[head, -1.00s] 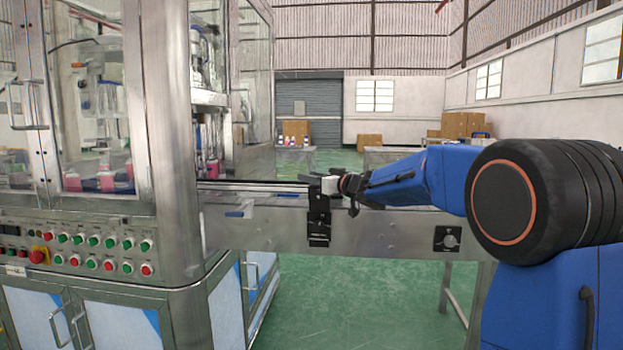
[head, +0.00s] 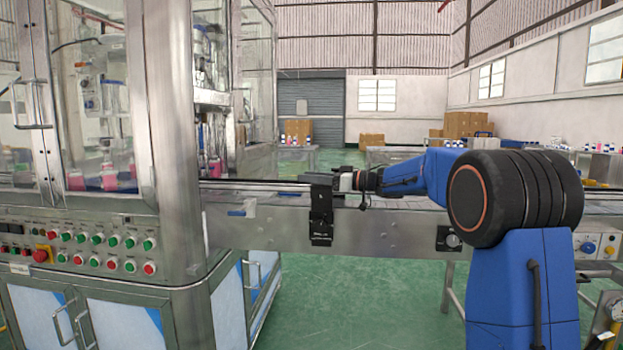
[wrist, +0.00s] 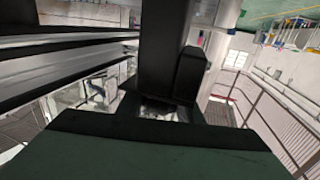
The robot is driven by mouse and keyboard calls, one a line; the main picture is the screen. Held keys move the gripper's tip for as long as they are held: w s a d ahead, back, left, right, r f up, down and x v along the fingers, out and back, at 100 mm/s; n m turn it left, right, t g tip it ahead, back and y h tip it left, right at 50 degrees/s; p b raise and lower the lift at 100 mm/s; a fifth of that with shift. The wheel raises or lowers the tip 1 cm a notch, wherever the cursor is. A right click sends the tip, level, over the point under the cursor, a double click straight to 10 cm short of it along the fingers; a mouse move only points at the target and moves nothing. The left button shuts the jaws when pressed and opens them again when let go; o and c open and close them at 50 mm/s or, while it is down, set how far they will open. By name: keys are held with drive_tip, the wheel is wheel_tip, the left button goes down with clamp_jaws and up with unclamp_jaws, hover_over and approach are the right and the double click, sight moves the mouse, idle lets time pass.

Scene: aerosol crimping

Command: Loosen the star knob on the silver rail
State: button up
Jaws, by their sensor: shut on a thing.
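The silver rail (head: 255,184) runs along the conveyor in the head view. It also crosses the upper left of the wrist view (wrist: 65,62). A black bracket (head: 320,215) is fixed to the conveyor's near side by the rail. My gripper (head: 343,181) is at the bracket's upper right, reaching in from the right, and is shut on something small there. The star knob cannot be made out in the head view; its place at the bracket is covered by my gripper. In the wrist view, dark parts hide most of the grip, with a small pale metallic patch between them.
The glass-walled machine (head: 100,120) with its button panel (head: 100,248) stands at the left. A small black plate with a round knob (head: 449,239) is on the conveyor side (head: 385,228), right of my gripper. Green floor in front is clear.

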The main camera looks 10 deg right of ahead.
drive_tip(key=shift+n+g+y, duration=0.4)
drive_tip(key=shift+g, duration=0.1)
drive_tip(key=o, duration=1)
drive_tip(key=shift+o, duration=0.2)
drive_tip(key=v, duration=1.7)
drive_tip(key=shift+s, duration=0.15)
drive_tip(key=shift+d, duration=0.1)
